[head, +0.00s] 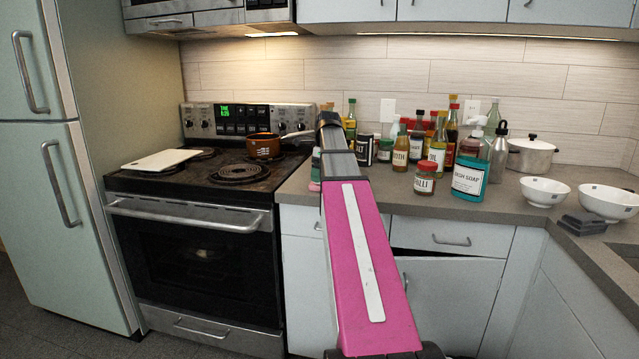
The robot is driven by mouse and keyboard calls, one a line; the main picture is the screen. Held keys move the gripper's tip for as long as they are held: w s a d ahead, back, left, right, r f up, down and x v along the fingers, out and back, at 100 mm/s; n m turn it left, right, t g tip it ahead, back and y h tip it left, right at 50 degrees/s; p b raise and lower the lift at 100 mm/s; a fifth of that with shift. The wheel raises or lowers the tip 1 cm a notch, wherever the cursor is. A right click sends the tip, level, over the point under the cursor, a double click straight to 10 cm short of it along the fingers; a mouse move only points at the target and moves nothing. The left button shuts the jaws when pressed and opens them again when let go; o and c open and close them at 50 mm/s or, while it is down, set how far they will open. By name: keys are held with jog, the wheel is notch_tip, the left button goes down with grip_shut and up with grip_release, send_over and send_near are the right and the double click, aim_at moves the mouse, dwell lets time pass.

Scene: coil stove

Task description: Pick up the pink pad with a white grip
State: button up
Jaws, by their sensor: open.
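My arm reaches up the middle of the picture, over the counter beside the stove. My gripper (329,121) is at its far end, small and dark, near the counter's back; it is open, and nothing shows held in it. No pink pad with a white grip can be clearly made out. A small item with a pinkish lower part (314,186) stands at the counter's left edge, just left of my arm and partly hidden by it. I cannot tell whether it is the pad. My arm hides part of the counter.
The stove (190,225) holds a white board (162,160) and a brown pot (263,146). Several bottles and jars, among them a teal soap bottle (468,178), crowd the counter (400,196) right of my arm. White bowls (545,191) and a dark stack (582,224) are farther right.

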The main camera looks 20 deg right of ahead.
jog(key=shift+a+f, duration=0.1)
jog(key=shift+f, duration=0.5)
jog(key=shift+w, duration=0.1)
jog(key=c, duration=1)
jog(key=shift+r, duration=0.5)
jog(key=r, duration=0.3)
jog(key=shift+a+r, duration=0.2)
jog(key=shift+r, duration=0.1)
jog(key=s+a+r, duration=0.1)
jog(key=a+r, duration=0.1)
jog(key=a, duration=0.1)
jog(key=s+a+r, duration=0.1)
jog(key=a+r, duration=0.1)
jog(key=a, duration=0.2)
jog(key=s+a+r, duration=0.1)
jog(key=a+r, duration=0.1)
jog(key=a, duration=0.2)
jog(key=shift+r, duration=0.2)
jog(key=shift+d, duration=0.1)
